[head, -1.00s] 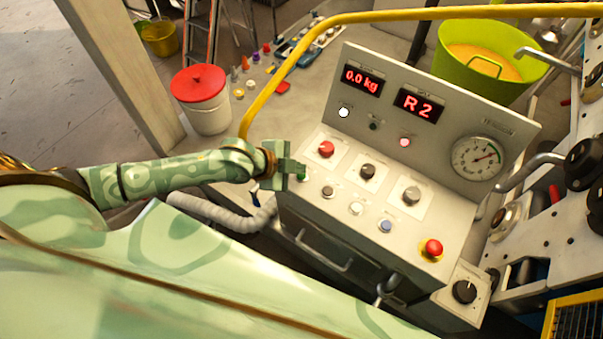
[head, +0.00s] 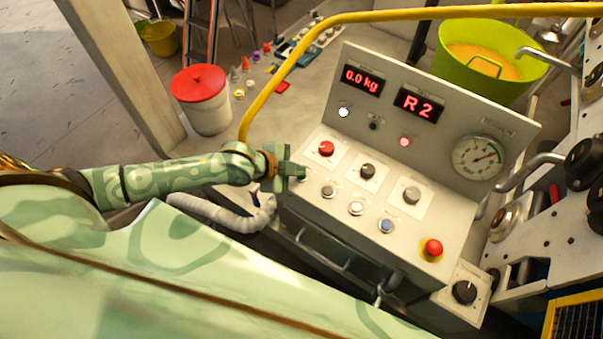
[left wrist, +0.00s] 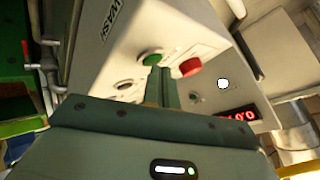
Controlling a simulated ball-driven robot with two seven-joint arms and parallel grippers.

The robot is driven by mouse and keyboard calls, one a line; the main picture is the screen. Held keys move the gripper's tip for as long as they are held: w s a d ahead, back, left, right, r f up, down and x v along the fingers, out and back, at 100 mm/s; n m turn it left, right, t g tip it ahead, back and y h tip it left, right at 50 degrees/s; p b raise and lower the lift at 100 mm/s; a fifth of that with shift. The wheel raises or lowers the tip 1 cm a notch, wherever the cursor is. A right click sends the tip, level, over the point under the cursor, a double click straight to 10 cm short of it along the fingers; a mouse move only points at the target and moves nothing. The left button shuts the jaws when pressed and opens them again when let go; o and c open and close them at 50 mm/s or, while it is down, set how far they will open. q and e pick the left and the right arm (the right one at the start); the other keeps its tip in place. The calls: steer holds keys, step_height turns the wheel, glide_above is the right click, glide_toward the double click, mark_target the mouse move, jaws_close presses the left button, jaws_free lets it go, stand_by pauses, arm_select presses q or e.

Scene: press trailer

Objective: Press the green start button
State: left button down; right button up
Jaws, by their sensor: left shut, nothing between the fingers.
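The green start button (left wrist: 151,59) shows in the left wrist view on the sloped face of the grey control panel, between a dark round button and a red knob. In the head view my gripper hides most or all of it, at the panel's left end. My left gripper (head: 303,172) is shut and empty. Its fingertips also show in the left wrist view (left wrist: 161,72), overlapping the lower edge of the green button. I cannot tell whether they touch it. My right gripper is in neither view.
The control panel (head: 322,219) carries a red knob (head: 326,148), two dark or grey knobs, several small buttons and a red mushroom button (head: 433,247). Its displays read 0.0 kg and R2. A yellow rail (head: 268,92) curves behind my left gripper.

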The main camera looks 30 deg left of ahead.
arm_select(q)
steer(key=shift+f, duration=0.3)
stand_by(0.5)
steer(key=shift+r+p, duration=0.85)
steer(key=shift+p, duration=0.15)
step_height(320, 180, up, 5)
steer(key=p, duration=0.5)
steer(key=shift+p, duration=0.4)
